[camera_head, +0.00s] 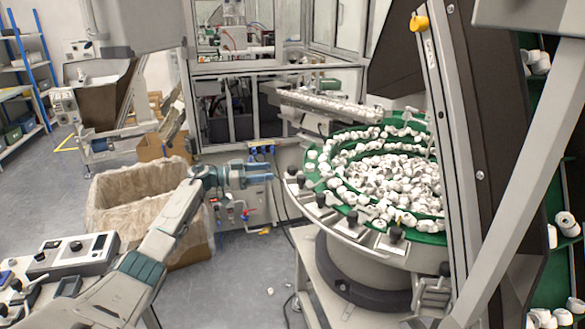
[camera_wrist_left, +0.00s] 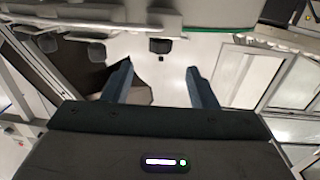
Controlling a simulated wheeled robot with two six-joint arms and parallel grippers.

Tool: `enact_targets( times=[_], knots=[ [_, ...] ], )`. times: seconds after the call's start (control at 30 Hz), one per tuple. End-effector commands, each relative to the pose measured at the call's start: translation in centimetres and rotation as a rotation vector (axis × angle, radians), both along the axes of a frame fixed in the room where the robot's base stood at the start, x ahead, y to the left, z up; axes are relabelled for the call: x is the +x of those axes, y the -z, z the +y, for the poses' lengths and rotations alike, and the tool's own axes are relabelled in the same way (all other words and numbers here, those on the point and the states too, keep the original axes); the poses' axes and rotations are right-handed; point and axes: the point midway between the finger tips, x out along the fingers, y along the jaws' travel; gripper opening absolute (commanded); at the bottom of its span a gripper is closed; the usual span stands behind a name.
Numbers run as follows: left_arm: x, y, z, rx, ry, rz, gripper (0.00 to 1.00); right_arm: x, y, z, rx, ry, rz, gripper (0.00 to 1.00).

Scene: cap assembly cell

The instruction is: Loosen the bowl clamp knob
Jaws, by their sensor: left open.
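The green-lined feeder bowl (camera_head: 318,181) is filled with white caps and has several black clamp knobs along its near rim. The leftmost knob (camera_head: 292,170) is the closest to my left gripper (camera_head: 268,173). My left gripper is open and empty, pointing right at it with a small gap. In the left wrist view, a dark knob (camera_wrist_left: 160,46) appears between and beyond the two open fingertips (camera_wrist_left: 160,68). I cannot tell whether the fingers touch anything, but no contact shows. My right gripper is not in view.
More knobs (camera_head: 352,217) line the rim to the right. A lined cardboard box (camera_head: 110,205) stands behind my left arm. A control panel (camera_head: 72,252) is at lower left. A slanted grey frame post (camera_head: 455,160) stands in front of the bowl's right side.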

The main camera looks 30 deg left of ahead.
Motion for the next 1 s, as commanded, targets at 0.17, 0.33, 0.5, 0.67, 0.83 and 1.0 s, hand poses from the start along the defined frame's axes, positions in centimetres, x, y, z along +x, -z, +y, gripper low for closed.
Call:
enact_targets(
  times=[0.17, 0.33, 0.5, 0.67, 0.83, 1.0],
  knots=[
    [2.5, -0.5, -2.4, -0.006, 0.001, -0.002, 0.53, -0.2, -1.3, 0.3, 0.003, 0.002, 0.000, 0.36],
    [4.8, -0.4, -4.6, -0.006, 0.000, -0.002, 0.53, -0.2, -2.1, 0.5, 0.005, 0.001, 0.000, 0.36],
    [6.3, -0.3, -6.0, -0.003, -0.001, -0.002, 0.53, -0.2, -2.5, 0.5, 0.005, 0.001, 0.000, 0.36],
    [6.8, -0.2, -6.5, -0.004, -0.001, -0.001, 0.53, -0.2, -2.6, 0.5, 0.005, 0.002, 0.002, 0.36],
    [6.9, -0.1, -6.6, -0.003, -0.001, -0.001, 0.53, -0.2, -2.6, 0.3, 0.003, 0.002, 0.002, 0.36],
    [6.9, -0.1, -6.6, -0.003, -0.001, -0.001, 0.35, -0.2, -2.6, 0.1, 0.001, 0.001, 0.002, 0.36]
  ],
)
